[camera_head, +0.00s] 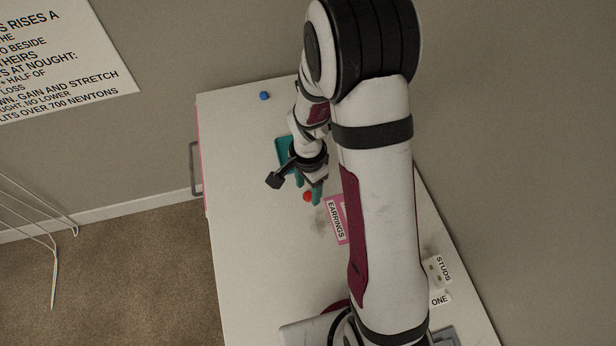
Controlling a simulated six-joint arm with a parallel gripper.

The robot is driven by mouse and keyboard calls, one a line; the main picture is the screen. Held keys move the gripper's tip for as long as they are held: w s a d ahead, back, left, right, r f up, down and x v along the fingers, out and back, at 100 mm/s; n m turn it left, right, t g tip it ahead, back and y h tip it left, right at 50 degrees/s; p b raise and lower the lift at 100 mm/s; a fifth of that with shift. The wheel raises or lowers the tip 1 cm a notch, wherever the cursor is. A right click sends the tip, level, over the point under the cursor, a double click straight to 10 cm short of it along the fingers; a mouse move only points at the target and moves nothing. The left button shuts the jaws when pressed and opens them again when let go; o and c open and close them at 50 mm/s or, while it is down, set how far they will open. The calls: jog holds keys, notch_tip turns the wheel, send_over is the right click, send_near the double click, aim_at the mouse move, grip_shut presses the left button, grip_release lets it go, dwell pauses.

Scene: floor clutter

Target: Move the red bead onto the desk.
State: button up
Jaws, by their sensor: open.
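The red bead (308,196) is a small round spot beside the fingertips of my gripper (309,192). The bead shows between or just in front of the fingertips. I cannot tell whether the fingers touch it, or whether it rests on the desk or is a little above it. My arm hides much of the right part of the desk.
A blue bead (264,96) lies near the desk's far left corner. A teal object (284,150) is partly hidden behind my wrist. A pink holder labelled EARRINGS (336,222) is right of the bead. STUDS (442,268) and ONE (439,299) labels lie at the right edge.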

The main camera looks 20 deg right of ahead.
aim_at(308, 194)
notch_tip(308, 194, up, 10)
jog(key=s+a+r+n+y, duration=0.1)
jog(key=s+r+n, duration=0.3)
jog(key=s, duration=0.6)
jog(key=s+a+r+n, duration=0.2)
jog(key=s+r, duration=0.3)
jog(key=s, duration=0.5)
jog(key=shift+a+r+n+y, duration=0.3)
jog(key=shift+n+y, duration=0.1)
jog(key=shift+n, duration=0.5)
